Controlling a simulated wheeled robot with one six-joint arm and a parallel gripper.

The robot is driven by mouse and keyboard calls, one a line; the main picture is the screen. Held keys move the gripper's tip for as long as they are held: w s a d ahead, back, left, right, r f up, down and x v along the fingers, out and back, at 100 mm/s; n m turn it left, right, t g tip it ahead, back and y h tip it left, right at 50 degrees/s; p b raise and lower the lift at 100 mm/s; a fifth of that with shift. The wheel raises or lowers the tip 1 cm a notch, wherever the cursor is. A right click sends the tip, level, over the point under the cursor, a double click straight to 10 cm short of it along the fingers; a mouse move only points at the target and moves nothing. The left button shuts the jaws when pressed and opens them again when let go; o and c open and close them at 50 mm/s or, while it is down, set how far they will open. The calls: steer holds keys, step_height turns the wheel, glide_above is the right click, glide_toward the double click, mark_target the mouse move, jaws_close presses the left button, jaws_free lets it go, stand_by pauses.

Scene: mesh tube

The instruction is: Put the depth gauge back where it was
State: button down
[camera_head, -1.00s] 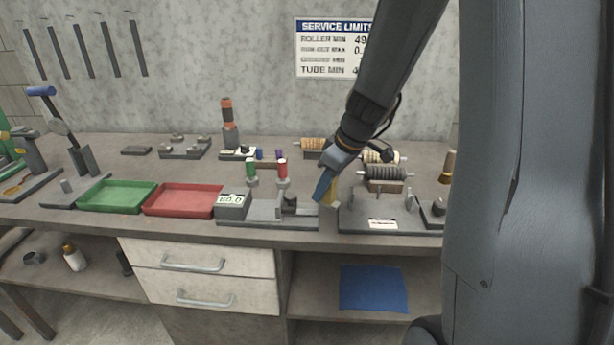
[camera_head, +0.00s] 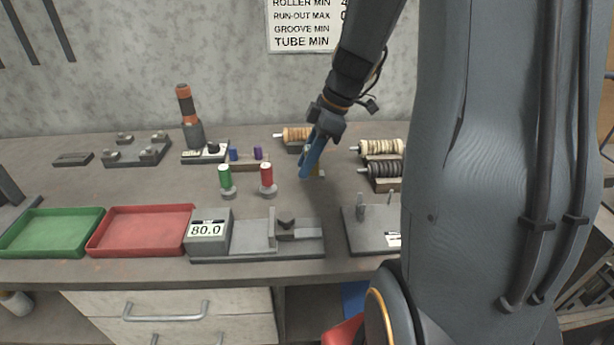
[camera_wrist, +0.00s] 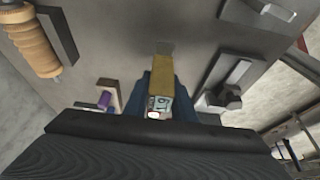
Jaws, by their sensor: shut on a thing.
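My gripper (camera_head: 308,172) has blue fingers shut on the depth gauge (camera_head: 317,165), a yellow block-like tool. In the head view a blue finger covers most of it. The wrist view shows the depth gauge (camera_wrist: 160,78) between the blue fingers, with a grey flat end pointing away and a small marked face near the gripper (camera_wrist: 157,104). It is over the bench behind the display fixture, to the right of the red-topped post. I cannot tell whether its end touches the bench.
The display fixture (camera_head: 300,246) reading 80.0 sits at the front, near the red tray (camera_head: 140,240) and green tray (camera_head: 50,238). Green (camera_head: 225,178) and red (camera_head: 267,177) posts stand left of my gripper. A small holder (camera_head: 247,164) and ribbed rollers (camera_head: 382,148) are behind.

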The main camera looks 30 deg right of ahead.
steer(key=shift+f+p, duration=0.35)
steer(key=shift+f, duration=2.05)
steer(key=shift+f, duration=0.15)
steer(key=c, duration=1.5)
jaws_free()
steer(key=shift+r, duration=0.25)
steer(key=b+v, duration=0.2)
steer(key=v, duration=0.9)
steer(key=shift+s+d+r, duration=0.15)
steer(key=shift+d+r, duration=0.1)
steer(key=shift+r, duration=0.1)
